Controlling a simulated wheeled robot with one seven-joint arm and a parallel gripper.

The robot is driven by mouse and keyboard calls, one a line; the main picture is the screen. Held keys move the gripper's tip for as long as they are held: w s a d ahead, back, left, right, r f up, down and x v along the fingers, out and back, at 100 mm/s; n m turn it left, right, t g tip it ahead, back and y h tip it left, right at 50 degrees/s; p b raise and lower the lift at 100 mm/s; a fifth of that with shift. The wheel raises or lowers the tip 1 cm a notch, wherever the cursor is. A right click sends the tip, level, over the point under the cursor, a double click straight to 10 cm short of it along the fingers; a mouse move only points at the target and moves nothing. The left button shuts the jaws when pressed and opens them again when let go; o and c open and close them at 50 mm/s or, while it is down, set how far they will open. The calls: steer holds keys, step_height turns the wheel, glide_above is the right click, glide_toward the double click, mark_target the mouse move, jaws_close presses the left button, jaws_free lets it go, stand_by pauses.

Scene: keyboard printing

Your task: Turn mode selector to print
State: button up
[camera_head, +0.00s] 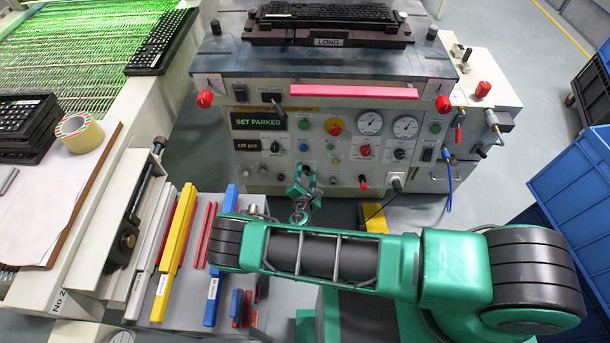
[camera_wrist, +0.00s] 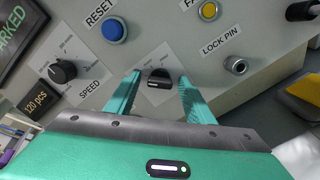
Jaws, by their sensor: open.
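The mode selector (camera_wrist: 158,84) is a small black knob on a light plate in the wrist view. Its label cannot be read. My gripper (camera_wrist: 159,88) is open, with one green finger on each side of the knob. I cannot tell whether the fingers touch it. In the head view my gripper (camera_head: 304,180) is at the lower middle of the machine's front panel, and it hides the selector there. The display (camera_head: 258,121) reads "SET PARKED".
Near the selector are the blue RESET button (camera_wrist: 114,30), the black SPEED knob (camera_wrist: 62,71), a yellow button (camera_wrist: 208,11) and the LOCK PIN (camera_wrist: 236,65). A side table (camera_head: 180,313) with coloured bars stands left of my arm. Blue crates (camera_head: 570,175) stand at right.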

steer(key=c, duration=1)
steer(key=shift+c, duration=0.2)
steer(key=shift+m, duration=0.3)
steer(key=m, duration=0.4)
steer(key=shift+d+f+m, duration=0.1)
steer(key=shift+m, duration=0.2)
steer(key=m, duration=0.9)
steer(key=shift+s+g, duration=0.1)
steer(key=shift+g, duration=0.2)
steer(key=shift+f+m, duration=0.15)
steer(key=shift+m, duration=1.65)
steer(key=shift+s, duration=0.1)
